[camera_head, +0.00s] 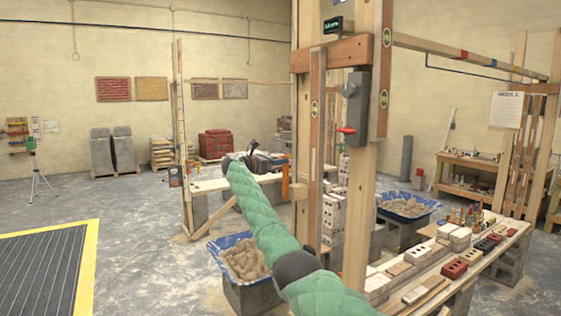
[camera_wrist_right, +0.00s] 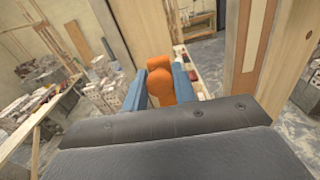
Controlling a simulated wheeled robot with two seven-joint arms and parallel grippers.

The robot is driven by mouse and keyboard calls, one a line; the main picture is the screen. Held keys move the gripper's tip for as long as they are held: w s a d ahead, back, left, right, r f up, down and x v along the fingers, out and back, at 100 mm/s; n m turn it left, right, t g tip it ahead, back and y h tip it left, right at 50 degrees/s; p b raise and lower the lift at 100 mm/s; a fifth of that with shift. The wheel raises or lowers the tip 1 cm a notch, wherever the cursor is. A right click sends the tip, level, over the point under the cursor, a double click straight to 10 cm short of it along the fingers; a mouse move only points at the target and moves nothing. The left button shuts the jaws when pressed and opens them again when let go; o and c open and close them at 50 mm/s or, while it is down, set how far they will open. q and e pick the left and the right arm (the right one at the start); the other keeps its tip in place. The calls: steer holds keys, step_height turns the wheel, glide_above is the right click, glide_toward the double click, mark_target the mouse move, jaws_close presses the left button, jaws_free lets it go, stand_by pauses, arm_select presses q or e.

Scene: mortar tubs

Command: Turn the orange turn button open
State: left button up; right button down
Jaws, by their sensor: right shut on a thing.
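The orange turn button (camera_wrist_right: 158,82) shows in the right wrist view, with a rounded upper end and a broader part below. My right gripper (camera_wrist_right: 160,88) has its two blue fingers on either side of the button and is shut on it. In the head view my right arm in a green padded sleeve reaches away to the wooden frame, and the right gripper (camera_head: 270,162) is small and dark at its end. An upright orange piece (camera_head: 285,182) stands just right of it; I cannot tell if this is the button. My left gripper is not in view.
Wooden posts (camera_head: 360,215) stand close on the right of my arm. A grey box with a red lever (camera_head: 346,130) is fixed between them. A blue-lined tub (camera_head: 240,262) stands below the arm. A bench with bricks (camera_head: 455,268) fills the lower right. The left floor is open.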

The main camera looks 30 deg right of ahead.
steer(key=shift+w+n, duration=0.3)
steer(key=c, duration=1.2)
jaws_free()
steer(key=shift+w+a, duration=0.1)
steer(key=shift+w+f, duration=0.1)
steer(key=shift+w, duration=0.05)
steer(key=shift+a, duration=0.1)
